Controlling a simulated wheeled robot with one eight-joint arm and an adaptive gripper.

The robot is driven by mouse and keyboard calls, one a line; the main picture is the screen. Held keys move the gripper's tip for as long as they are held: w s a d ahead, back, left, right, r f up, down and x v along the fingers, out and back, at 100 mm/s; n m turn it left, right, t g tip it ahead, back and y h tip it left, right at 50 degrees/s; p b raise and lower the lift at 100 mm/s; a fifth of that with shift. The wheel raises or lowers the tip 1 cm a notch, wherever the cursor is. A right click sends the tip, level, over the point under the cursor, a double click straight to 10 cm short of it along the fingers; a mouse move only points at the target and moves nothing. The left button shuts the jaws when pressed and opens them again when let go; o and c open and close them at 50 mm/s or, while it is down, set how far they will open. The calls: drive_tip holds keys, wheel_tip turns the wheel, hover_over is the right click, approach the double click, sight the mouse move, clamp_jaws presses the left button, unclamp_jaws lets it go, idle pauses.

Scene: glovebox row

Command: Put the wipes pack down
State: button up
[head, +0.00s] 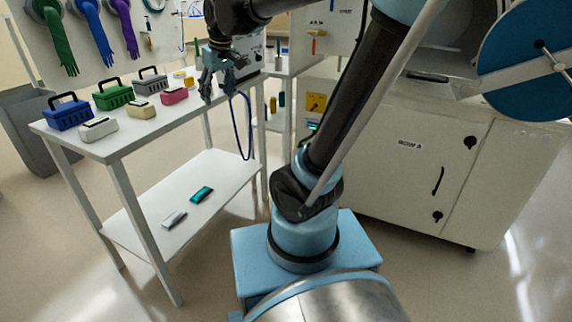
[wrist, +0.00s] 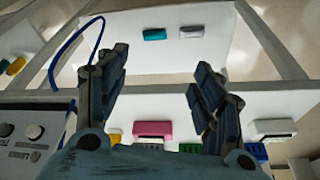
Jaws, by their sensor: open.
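Three similar low packs stand along the front edge of the table: a white one (head: 99,128), a cream one (head: 142,109) and a pink one (head: 174,95). I cannot tell from their look which is the wipes pack. The pink pack (wrist: 153,129) and white pack (wrist: 272,128) show below; a finger probably hides the cream one.
A blue box (head: 68,114), a green box (head: 113,97) and a grey box (head: 151,82) stand behind the packs. The lower shelf (head: 160,215) holds a teal item (head: 201,194) and a pale grey item (head: 174,219). A blue cable (head: 248,130) hangs near my gripper.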

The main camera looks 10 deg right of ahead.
drive_tip(key=s+d+f+m+g+h, duration=0.1)
drive_tip(key=s+d+f+m, duration=0.4)
drive_tip(key=s+d+f, duration=1.3)
drive_tip(key=shift+s+m+h, duration=0.3)
drive_tip(key=shift+s+h, duration=0.1)
drive_tip(key=shift+s, duration=0.45)
drive_tip(key=shift+w+f, duration=0.25)
drive_tip(key=shift+w, duration=0.2)
drive_tip(key=shift+c, duration=1.1)
drive_tip(key=c, duration=0.4)
drive_tip(key=shift+d, duration=0.2)
drive_tip(key=shift+c, duration=0.2)
